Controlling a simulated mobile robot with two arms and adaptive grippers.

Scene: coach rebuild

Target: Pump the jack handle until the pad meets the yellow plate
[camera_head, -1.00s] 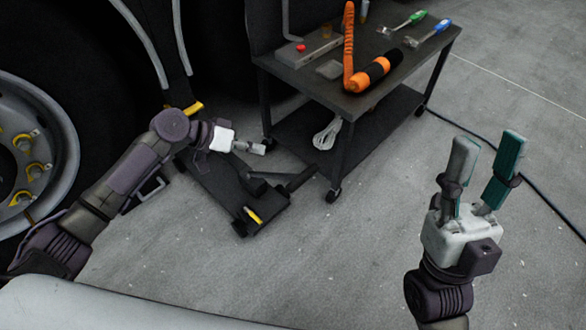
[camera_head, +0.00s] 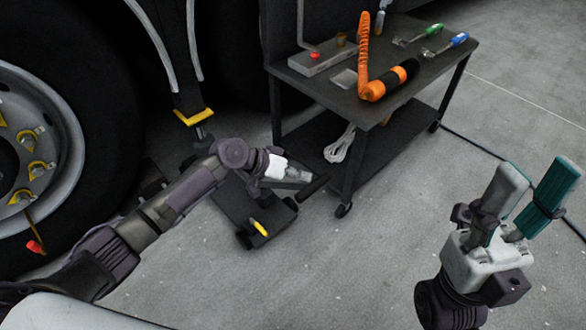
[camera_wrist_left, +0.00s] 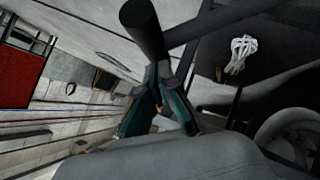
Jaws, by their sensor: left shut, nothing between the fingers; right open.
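The black floor jack (camera_head: 238,208) stands on the floor beside the wheel, with a small yellow part (camera_head: 259,228) on its near end. Its dark handle (camera_head: 316,187) slants up to the right; its thick black end shows large in the left wrist view (camera_wrist_left: 142,28). My left gripper (camera_head: 306,177) is shut and empty, right at the handle; I cannot tell whether they touch. The yellow plate (camera_head: 194,117) hangs above the jack's far end. A grey post with the pad (camera_head: 201,132) shows just below it; contact is unclear. My right gripper (camera_head: 534,185) is open and empty at the right.
The large wheel (camera_head: 45,150) is at left. Floor in front is clear.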

